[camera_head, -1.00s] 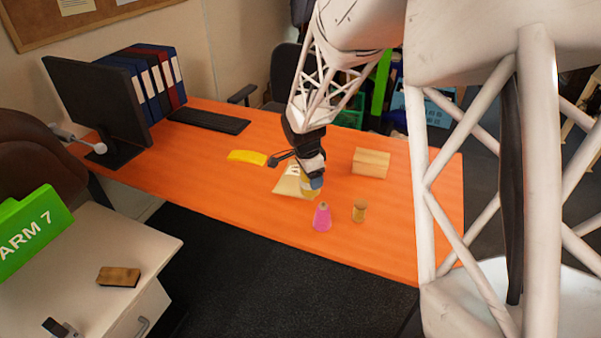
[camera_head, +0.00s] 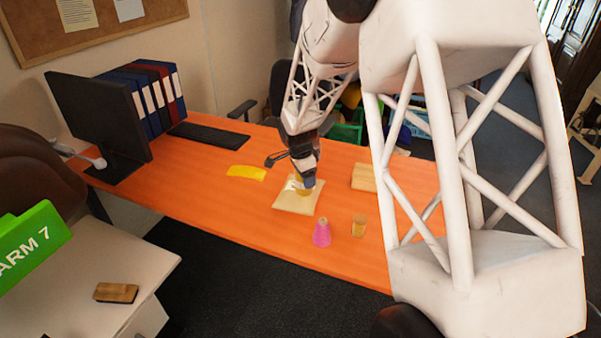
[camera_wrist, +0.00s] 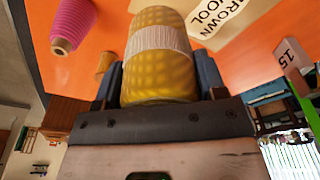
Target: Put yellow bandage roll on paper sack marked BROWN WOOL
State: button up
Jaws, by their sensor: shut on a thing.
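The yellow bandage roll (camera_wrist: 160,70) has a pale band around its middle and sits upright between the fingers of my gripper (camera_wrist: 156,82) in the wrist view. My gripper (camera_head: 304,188) is shut on the roll. In the head view it is over the back right part of the pale paper sack (camera_head: 295,205), which lies flat on the orange table. The sack's label, BROWN WOOL (camera_wrist: 222,18), shows beside the roll in the wrist view. I cannot tell whether the roll touches the sack. My gripper hides most of the roll in the head view.
A pink thread cone (camera_head: 321,234) and a small tan spool (camera_head: 359,225) stand in front of the sack. A yellow curved object (camera_head: 246,173) and a dark item (camera_head: 276,159) lie behind left.

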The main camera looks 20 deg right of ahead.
jog(key=w+d, duration=0.1)
jog(key=w, duration=0.6)
jog(key=shift+w+d+f, duration=0.25)
jog(key=shift+d+f, duration=0.05)
jog(key=shift+f, duration=0.05)
jog(key=shift+f, duration=0.1)
jog(key=shift+f, duration=1.65)
jog(key=shift+f, duration=0.15)
jog(key=o, duration=0.9)
jog(key=shift+o, duration=0.2)
notch_tip(320, 180, up, 12)
jog(key=a, duration=0.1)
jog(key=shift+a, duration=0.4)
